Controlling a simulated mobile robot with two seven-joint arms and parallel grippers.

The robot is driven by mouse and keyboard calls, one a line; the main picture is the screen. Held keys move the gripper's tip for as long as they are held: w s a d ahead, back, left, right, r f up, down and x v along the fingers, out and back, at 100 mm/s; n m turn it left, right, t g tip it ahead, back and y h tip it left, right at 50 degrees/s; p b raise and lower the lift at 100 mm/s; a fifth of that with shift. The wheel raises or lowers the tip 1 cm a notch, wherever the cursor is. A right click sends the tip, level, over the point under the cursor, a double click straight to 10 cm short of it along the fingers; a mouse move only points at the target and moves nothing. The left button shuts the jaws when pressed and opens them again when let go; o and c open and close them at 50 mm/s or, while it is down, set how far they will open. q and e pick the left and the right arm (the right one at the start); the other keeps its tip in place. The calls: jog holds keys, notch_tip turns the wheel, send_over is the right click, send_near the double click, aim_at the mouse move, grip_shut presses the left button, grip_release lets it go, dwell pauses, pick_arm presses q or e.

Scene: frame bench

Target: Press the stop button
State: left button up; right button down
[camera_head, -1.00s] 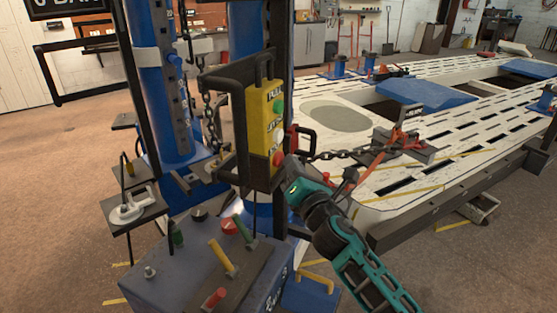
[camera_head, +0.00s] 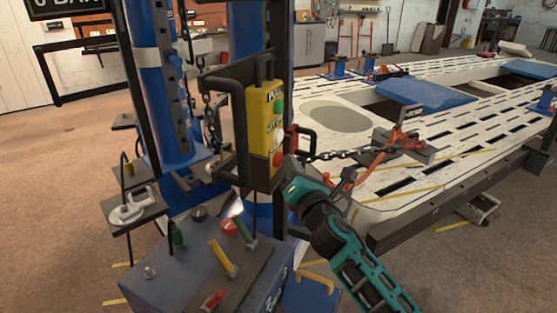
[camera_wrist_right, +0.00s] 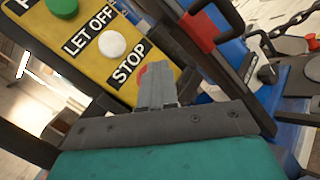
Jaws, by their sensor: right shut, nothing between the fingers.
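A yellow control box (camera_head: 263,142) hangs on the blue column, with a green button (camera_head: 278,106) on top, a white one (camera_head: 277,138) in the middle and the red stop button (camera_head: 277,159) lowest. In the right wrist view the label STOP (camera_wrist_right: 129,66) is readable, and the red stop button (camera_wrist_right: 143,71) is mostly hidden behind my fingers. My right gripper (camera_head: 287,170) is shut and empty, its tips just below and right of the red button. In the right wrist view the shut fingers (camera_wrist_right: 155,80) overlap the button; I cannot tell whether they touch it.
A blue cabinet (camera_head: 150,285) with levers stands below the box. A black bracket (camera_head: 235,90) surrounds the box's left side. A red and black handle (camera_head: 303,140) and a chain (camera_head: 345,154) lie just right. The white frame bench (camera_head: 385,195) fills the right.

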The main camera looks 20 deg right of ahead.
jog(key=shift+s+d, duration=0.35)
jog(key=s+d, duration=0.4)
jog(key=shift+s+p, duration=0.2)
jog(key=shift+p, duration=0.2)
jog(key=shift+f, duration=0.1)
dwell(0.4)
jog(key=s+a+f+m+g+y, duration=0.1)
jog(key=s+a+f+m+g, duration=0.3)
jog(key=s+f+m, duration=0.6)
jog(key=s+a+f+m+g+y, duration=0.1)
jog(key=s+a+f+m+g, duration=0.3)
jog(key=s+f+m, duration=0.7)
notch_tip(320, 180, down, 3)
jog(key=a+m, duration=0.2)
jog(key=m, duration=0.2)
jog(key=shift+s+a+f+m+g+y, duration=0.2)
jog(key=shift+a+m+g+y, duration=0.1)
jog(key=shift+m+g, duration=0.1)
